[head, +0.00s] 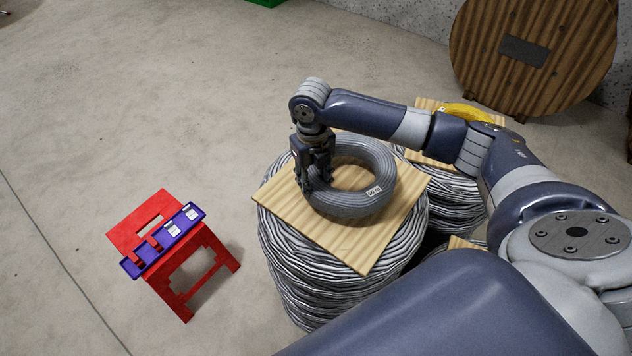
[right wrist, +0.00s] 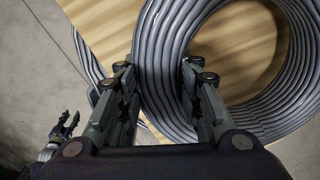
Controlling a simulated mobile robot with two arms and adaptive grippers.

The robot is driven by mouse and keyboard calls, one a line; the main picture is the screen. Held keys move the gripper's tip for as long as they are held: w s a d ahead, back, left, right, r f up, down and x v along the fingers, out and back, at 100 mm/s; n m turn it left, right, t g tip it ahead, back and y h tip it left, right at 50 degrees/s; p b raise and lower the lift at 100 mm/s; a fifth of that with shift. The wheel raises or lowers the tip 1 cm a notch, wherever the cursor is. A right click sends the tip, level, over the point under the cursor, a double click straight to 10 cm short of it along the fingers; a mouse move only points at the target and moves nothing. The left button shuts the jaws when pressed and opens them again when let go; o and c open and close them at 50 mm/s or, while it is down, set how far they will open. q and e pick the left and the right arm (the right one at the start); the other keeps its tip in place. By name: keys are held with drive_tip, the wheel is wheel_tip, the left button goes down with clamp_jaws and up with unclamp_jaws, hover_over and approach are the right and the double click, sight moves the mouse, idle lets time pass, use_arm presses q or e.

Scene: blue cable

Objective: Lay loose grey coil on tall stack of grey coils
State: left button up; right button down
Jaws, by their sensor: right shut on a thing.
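The loose grey coil (head: 352,205), a ring with a white label, lies flat over the wooden board (head: 355,255) on top of the tall stack of grey coils (head: 300,290). I cannot tell whether it rests fully on the board or is held just above it. My right gripper (head: 315,188) points down at the coil's left side. In the right wrist view its fingers (right wrist: 160,85) straddle the coil's band (right wrist: 165,50) and are shut on it. My left gripper (right wrist: 66,124) shows small at the lower left of that view, its fingers apart and empty.
A red stool (head: 150,225) with a blue tray (head: 165,240) stands left of the stack. Behind my right arm, another stack (head: 450,200) carries a board and a yellow coil (head: 465,112). A large wooden reel (head: 530,65) stands by the wall.

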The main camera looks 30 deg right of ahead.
drive_tip(key=shift+w+d+r, duration=0.1)
drive_tip(key=shift+w+r, duration=0.1)
drive_tip(key=shift+w, duration=0.2)
wheel_tip(320, 180, down, 2)
drive_tip(key=shift+s+f+p, duration=0.1)
drive_tip(key=shift+f+p, duration=0.15)
drive_tip(key=shift+p, duration=0.4)
drive_tip(key=shift+f, duration=0.6)
drive_tip(key=c, duration=1.1)
unclamp_jaws()
drive_tip(key=shift+s+f, duration=0.15)
drive_tip(key=r, duration=0.4)
drive_tip(key=r+b, duration=0.1)
drive_tip(key=r, duration=0.3)
drive_tip(key=r+b, duration=0.1)
drive_tip(key=r, duration=0.3)
drive_tip(key=shift+a+r, duration=0.1)
drive_tip(key=shift+a, duration=0.15)
